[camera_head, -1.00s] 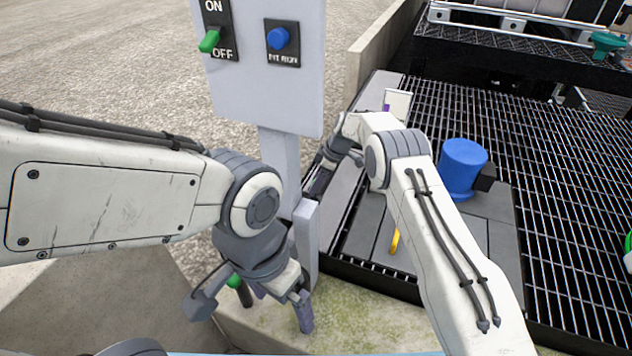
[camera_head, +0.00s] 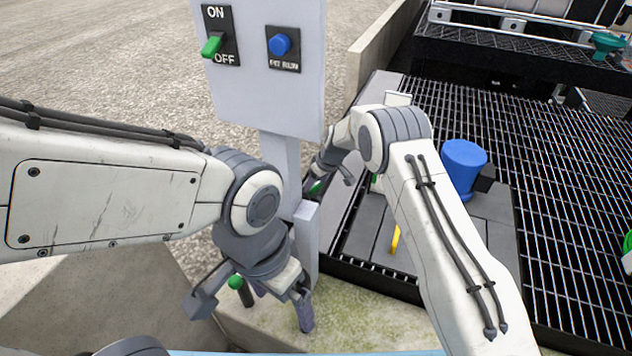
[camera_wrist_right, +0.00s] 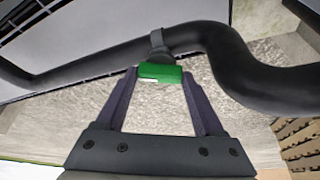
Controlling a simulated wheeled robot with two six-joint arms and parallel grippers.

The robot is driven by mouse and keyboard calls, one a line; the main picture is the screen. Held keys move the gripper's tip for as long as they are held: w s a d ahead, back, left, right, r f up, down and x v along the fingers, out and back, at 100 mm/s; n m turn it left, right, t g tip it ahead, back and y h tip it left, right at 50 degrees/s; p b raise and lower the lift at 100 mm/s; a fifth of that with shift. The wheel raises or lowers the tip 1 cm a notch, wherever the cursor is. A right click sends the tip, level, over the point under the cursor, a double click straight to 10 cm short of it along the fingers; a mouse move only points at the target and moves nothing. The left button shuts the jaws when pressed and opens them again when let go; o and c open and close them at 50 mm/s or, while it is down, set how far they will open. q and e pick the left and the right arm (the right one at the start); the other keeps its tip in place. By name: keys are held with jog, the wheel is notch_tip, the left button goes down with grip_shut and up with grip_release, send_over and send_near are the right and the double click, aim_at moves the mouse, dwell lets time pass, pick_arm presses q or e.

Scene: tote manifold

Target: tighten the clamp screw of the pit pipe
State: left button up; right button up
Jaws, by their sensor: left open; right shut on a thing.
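The pit pipe (camera_wrist_right: 235,70) is a black bent pipe crossing the top of the right wrist view. A ring clamp (camera_wrist_right: 157,42) goes around it, with the green clamp screw handle (camera_wrist_right: 160,74) below. My right gripper (camera_wrist_right: 160,80) is shut on that green handle, a finger at each end. In the head view my right gripper (camera_head: 314,180) is beside the grey post and partly hidden; a bit of green shows there. My left gripper (camera_head: 282,306) is open and empty, pointing down over the concrete edge.
A grey control box (camera_head: 265,90) with a green ON/OFF lever (camera_head: 211,46) and a blue button (camera_head: 279,42) stands between the arms. Another green-topped handle (camera_head: 236,283) is beside my left gripper. A blue cylinder (camera_head: 462,166) stands on plates over the black grating (camera_head: 560,220).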

jog(key=m+p, duration=0.1)
jog(key=m+h+p, duration=0.1)
jog(key=m, duration=0.1)
jog(key=shift+s+a+r+t, duration=0.1)
jog(key=shift+r+t, duration=0.05)
jog(key=shift+t, duration=0.15)
jog(key=shift+m+h+p, duration=0.3)
jog(key=shift+m+p, duration=0.05)
jog(key=shift+m, duration=0.85)
jog(key=o, duration=1.4)
jog(key=v, duration=1)
jog(key=shift+s+a, duration=0.1)
jog(key=shift+s, duration=0.15)
